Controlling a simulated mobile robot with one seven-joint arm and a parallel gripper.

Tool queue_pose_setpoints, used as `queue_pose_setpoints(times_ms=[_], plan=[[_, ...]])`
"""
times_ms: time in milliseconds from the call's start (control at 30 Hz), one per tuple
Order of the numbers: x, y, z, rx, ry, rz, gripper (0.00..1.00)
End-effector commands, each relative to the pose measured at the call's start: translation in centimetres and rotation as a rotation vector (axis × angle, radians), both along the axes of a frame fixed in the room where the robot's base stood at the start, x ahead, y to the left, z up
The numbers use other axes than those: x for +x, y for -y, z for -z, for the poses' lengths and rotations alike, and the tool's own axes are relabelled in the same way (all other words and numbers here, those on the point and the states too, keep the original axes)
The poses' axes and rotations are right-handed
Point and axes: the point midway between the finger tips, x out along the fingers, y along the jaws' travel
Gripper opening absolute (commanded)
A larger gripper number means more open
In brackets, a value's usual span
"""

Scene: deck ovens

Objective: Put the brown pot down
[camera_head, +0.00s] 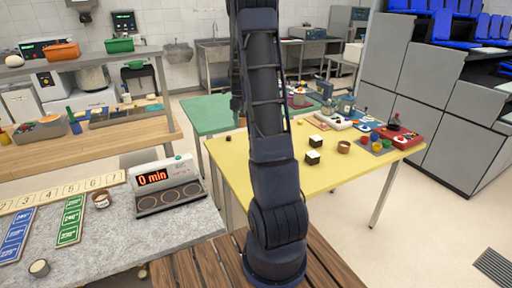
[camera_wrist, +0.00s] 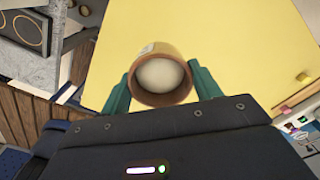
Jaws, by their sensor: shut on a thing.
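The brown pot (camera_wrist: 164,95) shows in the wrist view, with a pale round thing (camera_wrist: 160,76) inside its mouth and a small light label on its side. My gripper (camera_wrist: 163,88) is shut on the pot, one green finger on each side. The yellow table (camera_wrist: 215,25) fills the view behind the pot; I cannot tell whether the pot touches it. In the head view my arm stands in front of the yellow table (camera_head: 226,165), and the held pot and gripper are not clearly seen there.
On the yellow table stand two black-and-white blocks (camera_head: 313,157), a small brown cup (camera_head: 344,147) and a red tray (camera_head: 400,136). Its front left part looks mostly bare. A grey counter (camera_head: 120,245) at left holds a "0 min" timer device (camera_head: 167,184). A green table (camera_head: 208,113) stands behind.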

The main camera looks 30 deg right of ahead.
Motion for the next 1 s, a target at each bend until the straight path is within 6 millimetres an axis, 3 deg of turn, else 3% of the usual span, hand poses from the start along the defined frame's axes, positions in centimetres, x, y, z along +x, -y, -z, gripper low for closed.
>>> queue_pose_setpoints(times_ms=[500,1000], plan=[[-0.1,0.0,11.2,0.001,-0.004,0.0,0.34],[-0.1,0.0,15.8,0.001,-0.002,-0.001,0.34]])
